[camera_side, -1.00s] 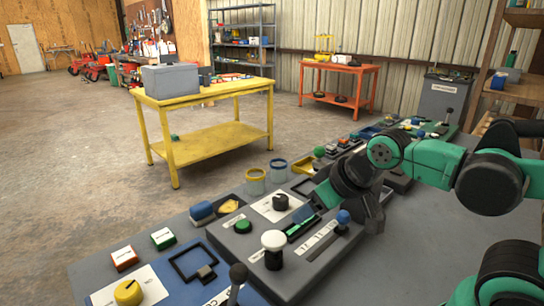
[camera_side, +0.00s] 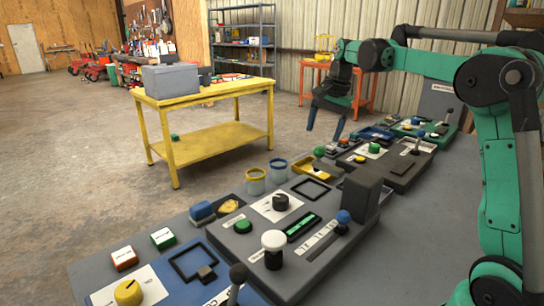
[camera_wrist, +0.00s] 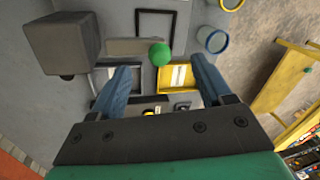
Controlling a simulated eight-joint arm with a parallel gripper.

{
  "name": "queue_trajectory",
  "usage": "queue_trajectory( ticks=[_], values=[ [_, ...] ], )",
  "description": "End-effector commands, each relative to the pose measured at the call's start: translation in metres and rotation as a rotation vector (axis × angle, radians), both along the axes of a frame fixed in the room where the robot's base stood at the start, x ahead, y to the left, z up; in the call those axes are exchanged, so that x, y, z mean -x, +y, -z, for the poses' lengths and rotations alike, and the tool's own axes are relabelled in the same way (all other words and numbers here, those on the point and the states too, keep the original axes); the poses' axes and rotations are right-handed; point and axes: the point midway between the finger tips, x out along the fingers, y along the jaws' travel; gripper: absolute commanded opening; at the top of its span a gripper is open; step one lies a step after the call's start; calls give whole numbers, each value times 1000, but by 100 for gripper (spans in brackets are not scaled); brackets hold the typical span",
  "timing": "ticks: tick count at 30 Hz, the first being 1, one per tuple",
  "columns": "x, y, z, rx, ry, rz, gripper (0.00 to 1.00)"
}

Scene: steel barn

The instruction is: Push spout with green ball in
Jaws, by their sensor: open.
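The green ball (camera_side: 319,152) sits at the near edge of a yellow-framed tray (camera_side: 305,172), among the panels on the bench. In the wrist view the green ball (camera_wrist: 159,54) lies at the right end of a flat grey bar (camera_wrist: 128,46), which looks like the spout; whether they are joined is hard to tell. The yellow tray (camera_wrist: 194,78) shows just behind the ball. My gripper (camera_side: 325,126) is open and empty, raised above the bench over the ball's area. In the wrist view the ball appears between the blue fingers of my gripper (camera_wrist: 161,70).
A tall dark grey box (camera_side: 361,190) stands close to the tray. Yellow (camera_side: 255,185) and blue (camera_side: 278,168) ring-topped jars stand at the bench's left edge. Panels with knobs and levers fill the nearer bench. A yellow table (camera_side: 205,95) stands apart on the floor.

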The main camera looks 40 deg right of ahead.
Motion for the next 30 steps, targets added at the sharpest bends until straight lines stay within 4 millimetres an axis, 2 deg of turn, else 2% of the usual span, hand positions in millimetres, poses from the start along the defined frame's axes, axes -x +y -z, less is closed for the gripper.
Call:
queue_trajectory(
  ticks=[4,18,26,27,30],
  values=[
    [-2,-12,5,-24,18,62,72],
    [-12,-10,56,-24,16,65,72],
    [-12,-10,59,-22,15,64,72],
    [-12,-10,59,-22,15,64,69],
    [-12,-10,59,-22,15,64,41]
  ],
)
